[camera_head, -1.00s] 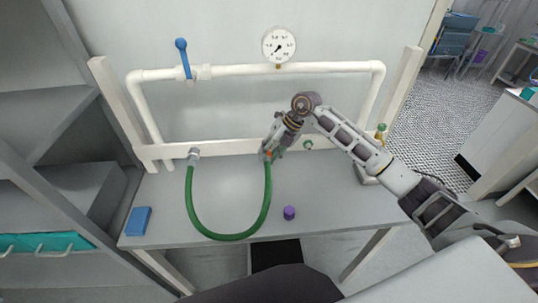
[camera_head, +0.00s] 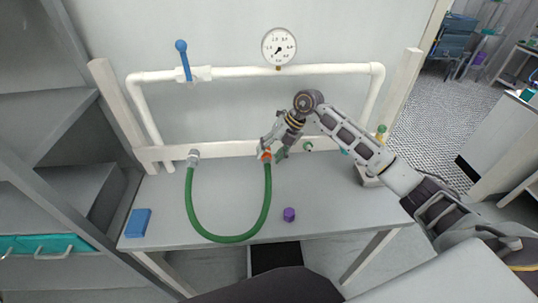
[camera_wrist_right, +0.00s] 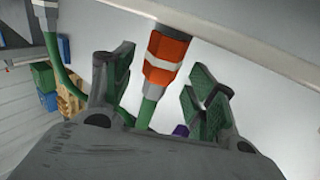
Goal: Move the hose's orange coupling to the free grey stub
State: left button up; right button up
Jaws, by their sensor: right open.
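The orange coupling (camera_head: 265,155) sits at the right end of the green hose (camera_head: 228,237), at the white rail of the pipe frame. My right gripper (camera_head: 275,150) is open around it. In the right wrist view the coupling (camera_wrist_right: 166,62), orange with a pale band, lies between the spread fingers of my right gripper (camera_wrist_right: 163,95), with gaps on both sides. The hose's other end is at a grey fitting (camera_head: 194,155) on the left. A small round stub (camera_head: 308,146) with a greenish rim sits just right of the gripper; its exact colour is unclear. My left gripper is not in view.
A blue-handled valve (camera_head: 183,60) and a gauge (camera_head: 279,46) are on the upper white pipe. A purple cap (camera_head: 289,214) and a blue block (camera_head: 138,222) are on the grey bench (camera_head: 170,225). The bench between hose and block is clear.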

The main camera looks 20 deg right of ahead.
jog(key=v, duration=1.1)
jog(key=shift+s+f, duration=0.1)
jog(key=shift+f, duration=0.05)
dwell(0.4)
